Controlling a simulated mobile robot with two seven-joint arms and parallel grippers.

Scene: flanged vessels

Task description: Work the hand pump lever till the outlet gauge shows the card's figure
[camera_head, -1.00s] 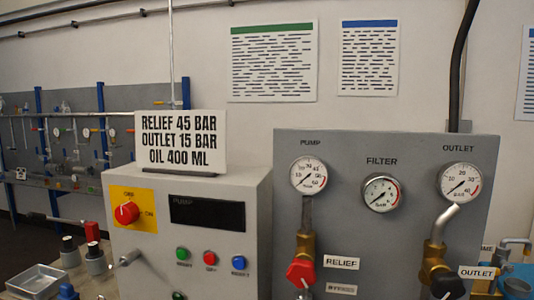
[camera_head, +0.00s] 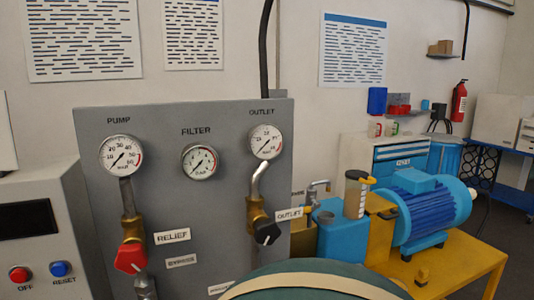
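The outlet gauge (camera_head: 265,141) is a round white dial at the upper right of the grey panel (camera_head: 230,120). Its needle points to the lower left, near the low end of the scale; the exact figure is too small to read. A bent pipe runs from it down to a brass valve with a black OUTLET knob (camera_head: 266,233). The white edge of the card (camera_head: 5,150) shows at the far left, its text out of view. I cannot make out a hand pump lever for certain. Neither gripper is in view.
The pump gauge (camera_head: 121,155), filter gauge (camera_head: 199,162) and red RELIEF knob (camera_head: 130,257) are on the panel. A blue motor (camera_head: 428,208) and a blue tank (camera_head: 342,238) stand at right on a yellow bench (camera_head: 455,265). A dark green rounded thing (camera_head: 270,290) fills the bottom middle.

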